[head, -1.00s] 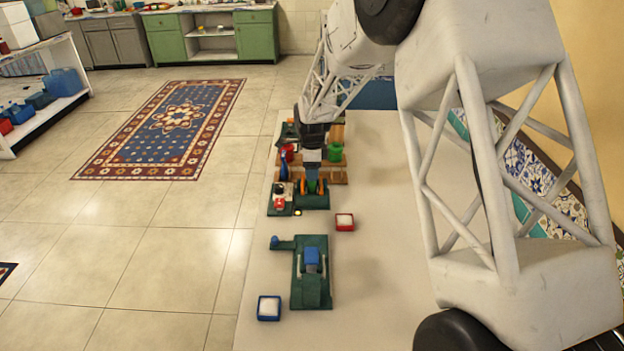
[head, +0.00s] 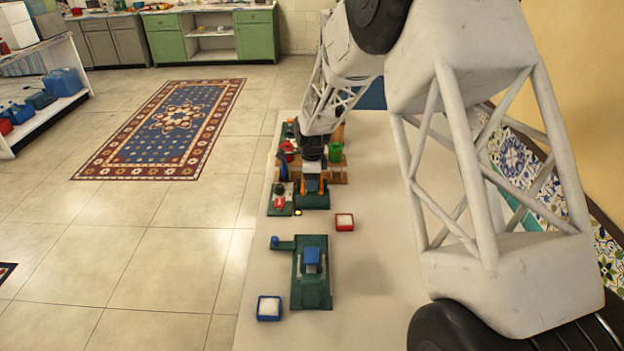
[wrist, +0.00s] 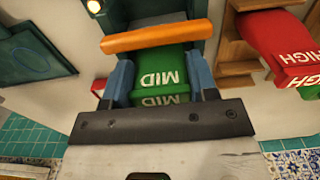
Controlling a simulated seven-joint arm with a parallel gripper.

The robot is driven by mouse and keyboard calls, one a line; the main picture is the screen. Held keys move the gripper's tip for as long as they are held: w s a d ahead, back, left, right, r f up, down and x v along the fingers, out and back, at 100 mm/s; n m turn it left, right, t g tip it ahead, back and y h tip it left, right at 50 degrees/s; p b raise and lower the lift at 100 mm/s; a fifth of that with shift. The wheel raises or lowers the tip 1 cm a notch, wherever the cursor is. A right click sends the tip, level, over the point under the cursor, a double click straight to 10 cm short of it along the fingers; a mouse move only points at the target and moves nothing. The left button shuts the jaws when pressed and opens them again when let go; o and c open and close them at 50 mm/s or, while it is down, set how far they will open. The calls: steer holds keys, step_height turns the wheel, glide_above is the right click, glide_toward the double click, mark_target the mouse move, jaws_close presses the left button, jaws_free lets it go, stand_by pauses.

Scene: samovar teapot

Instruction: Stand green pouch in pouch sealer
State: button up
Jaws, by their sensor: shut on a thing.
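The green pouch (wrist: 160,75), marked MID, is between the two blue fingers of my gripper (wrist: 160,88) in the wrist view. My gripper is shut on it. An orange bar (wrist: 155,37) of the dark green pouch sealer (wrist: 195,18) crosses just beyond the pouch's far end. In the head view my gripper (head: 312,168) is over the pouch sealer (head: 312,203), close to its orange parts. The held pouch is hidden in the head view. I cannot tell whether its lower end is inside the sealer.
A red pouch marked HIGH (wrist: 270,40) is at the wooden rack (wrist: 237,45), with another green item (wrist: 310,92) beside it. A red dish (head: 344,222), a blue dish (head: 269,308) and a green device with a blue block (head: 312,284) stand nearer. The table's right side is clear.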

steer(key=o, duration=1)
steer(key=shift+r, duration=0.1)
steer(key=shift+r, duration=6)
